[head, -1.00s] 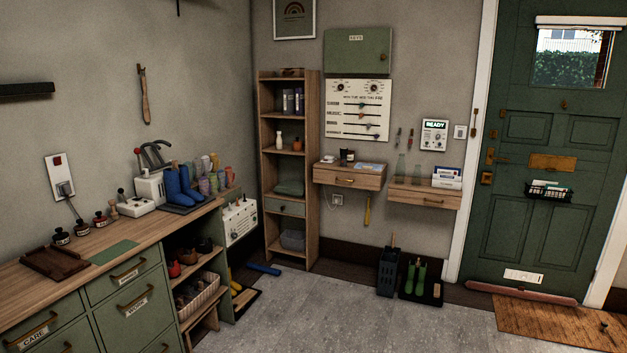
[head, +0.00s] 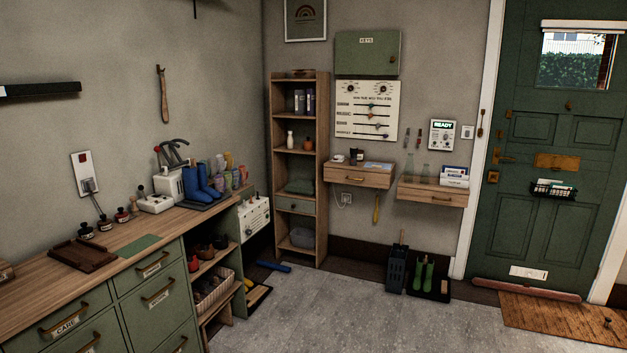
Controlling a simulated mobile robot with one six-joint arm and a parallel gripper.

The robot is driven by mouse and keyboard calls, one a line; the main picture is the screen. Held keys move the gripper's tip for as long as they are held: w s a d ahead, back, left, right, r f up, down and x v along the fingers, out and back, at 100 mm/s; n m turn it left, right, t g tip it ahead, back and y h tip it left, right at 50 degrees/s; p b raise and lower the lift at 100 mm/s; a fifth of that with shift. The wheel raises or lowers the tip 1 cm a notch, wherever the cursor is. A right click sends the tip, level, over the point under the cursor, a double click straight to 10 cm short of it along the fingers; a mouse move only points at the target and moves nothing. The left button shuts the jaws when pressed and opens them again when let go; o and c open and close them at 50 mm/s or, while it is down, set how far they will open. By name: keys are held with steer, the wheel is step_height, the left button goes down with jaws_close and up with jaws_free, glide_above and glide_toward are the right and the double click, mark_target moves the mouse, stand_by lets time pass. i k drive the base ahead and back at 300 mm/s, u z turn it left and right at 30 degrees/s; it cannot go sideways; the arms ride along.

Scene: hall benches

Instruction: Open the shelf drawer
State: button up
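A tall wooden shelf unit (head: 323,170) stands against the back wall, left of centre. A grey-green drawer (head: 295,206) with a small knob sits in its lower part and looks shut. Right of the unit, a wall-mounted wooden shelf with a drawer (head: 345,178) and a brass handle looks shut. A second wall shelf with a similar drawer front (head: 425,197) hangs further right, and it looks shut too. My gripper is not in view.
A wooden-topped bench (head: 110,250) with green drawers runs along the left. A blue object (head: 273,267) lies on the floor before the shelf unit. A boot tray (head: 441,291) and a dark stand (head: 397,268) stand under the wall shelves. The grey floor (head: 360,315) in front is clear.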

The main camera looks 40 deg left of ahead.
mark_target(380, 180)
steer(key=z, duration=0.55)
steer(key=k, duration=0.15)
steer(key=u, duration=1.8)
steer(key=k, duration=0.9)
steer(key=z, duration=0.2)
steer(key=i, duration=0.7)
steer(key=u, duration=0.05)
